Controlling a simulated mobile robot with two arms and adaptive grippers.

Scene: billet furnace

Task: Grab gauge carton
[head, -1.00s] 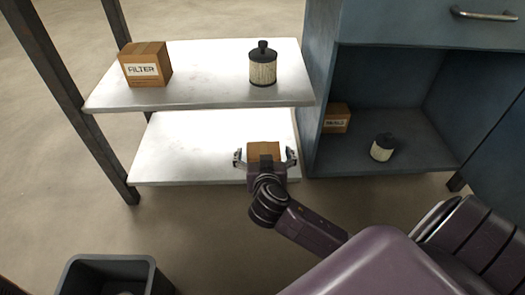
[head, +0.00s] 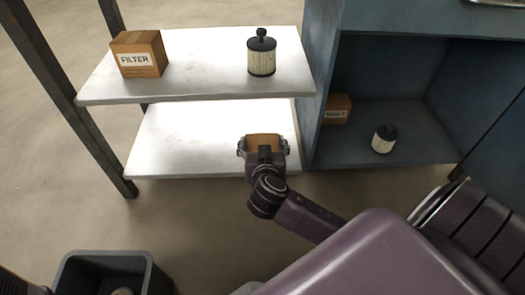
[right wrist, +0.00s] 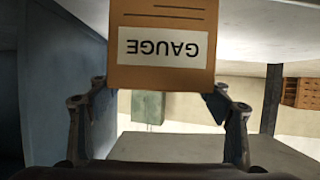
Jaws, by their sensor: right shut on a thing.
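The gauge carton (head: 264,141) is a small brown box at the right end of the lower white shelf. In the right wrist view the carton (right wrist: 162,50) shows a white label reading GAUGE, upside down in the picture. My right gripper (head: 264,147) is shut on the carton, with one finger at each side of it. The right gripper (right wrist: 160,105) also shows in the wrist view, its fingers at the carton's lower edges. I cannot tell whether the carton touches the shelf. My left gripper is not in view.
A FILTER carton (head: 139,54) and a filter canister (head: 261,55) stand on the upper shelf (head: 200,75). The blue cabinet (head: 317,100) right of the shelf holds another carton (head: 337,109) and canister (head: 384,139). A grey bin (head: 112,262) stands at lower left. The lower shelf's left part is clear.

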